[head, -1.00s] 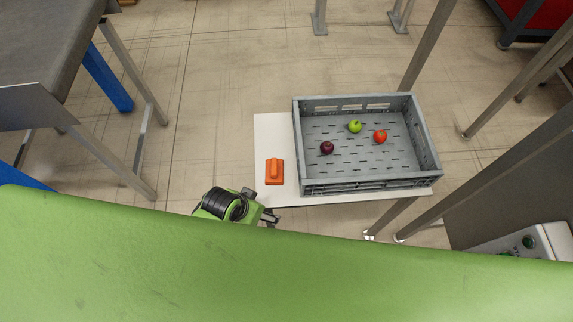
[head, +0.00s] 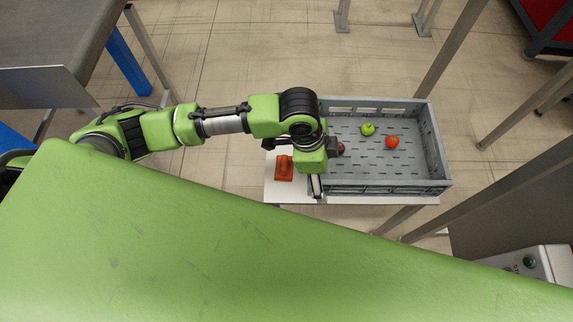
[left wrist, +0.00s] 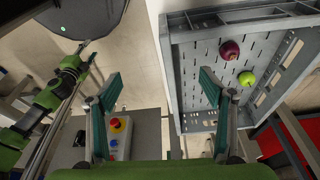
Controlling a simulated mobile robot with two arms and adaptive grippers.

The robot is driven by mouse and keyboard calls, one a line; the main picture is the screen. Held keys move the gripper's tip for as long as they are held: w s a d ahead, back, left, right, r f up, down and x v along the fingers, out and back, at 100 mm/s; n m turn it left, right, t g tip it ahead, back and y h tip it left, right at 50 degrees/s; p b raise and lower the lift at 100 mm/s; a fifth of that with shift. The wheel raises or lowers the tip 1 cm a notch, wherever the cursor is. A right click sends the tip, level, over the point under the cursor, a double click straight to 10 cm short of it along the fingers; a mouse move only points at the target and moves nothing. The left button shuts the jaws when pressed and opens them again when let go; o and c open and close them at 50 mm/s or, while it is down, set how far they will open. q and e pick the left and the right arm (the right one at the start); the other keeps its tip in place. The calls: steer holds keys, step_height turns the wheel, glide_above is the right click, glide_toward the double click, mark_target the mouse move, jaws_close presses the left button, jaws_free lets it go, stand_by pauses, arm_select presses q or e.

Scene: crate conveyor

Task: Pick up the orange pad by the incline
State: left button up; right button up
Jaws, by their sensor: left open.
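The orange pad (head: 283,173), a flat block with a raised ridge on top, lies on the white table (head: 277,190) left of the grey crate. My left gripper (head: 316,187) is just right of the pad, over the crate's near left corner, and apart from the pad. In the left wrist view its two fingers (left wrist: 160,92) are spread with nothing between them. The pad does not show in that view. Another green arm, seemingly my right, shows at the left there with its small gripper (left wrist: 86,50); its jaw state is unclear.
The grey crate (head: 438,150) holds a green apple (head: 368,129), a red fruit (head: 392,142) and a dark red fruit (head: 341,149), partly hidden by my gripper. A conveyor (head: 60,60) stands at upper left. A control box (head: 545,262) is at lower right.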

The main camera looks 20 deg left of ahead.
arm_select(q)
steer(key=w+a+y, duration=0.3)
steer(key=w+a, duration=0.4)
steer(key=a, duration=0.5)
glide_above(284, 163)
steer(key=shift+g, duration=0.3)
steer(key=f, duration=0.7)
steer(key=shift+w+a, duration=0.2)
steer(key=shift+s+d+f+p, duration=0.1)
steer(key=shift+f+p, duration=0.2)
steer(key=shift+f, duration=1.25)
steer(key=shift+s+d+f+p, duration=0.1)
steer(key=shift+f+p, duration=0.2)
steer(key=shift+f, duration=1.25)
steer(key=c, duration=1.2)
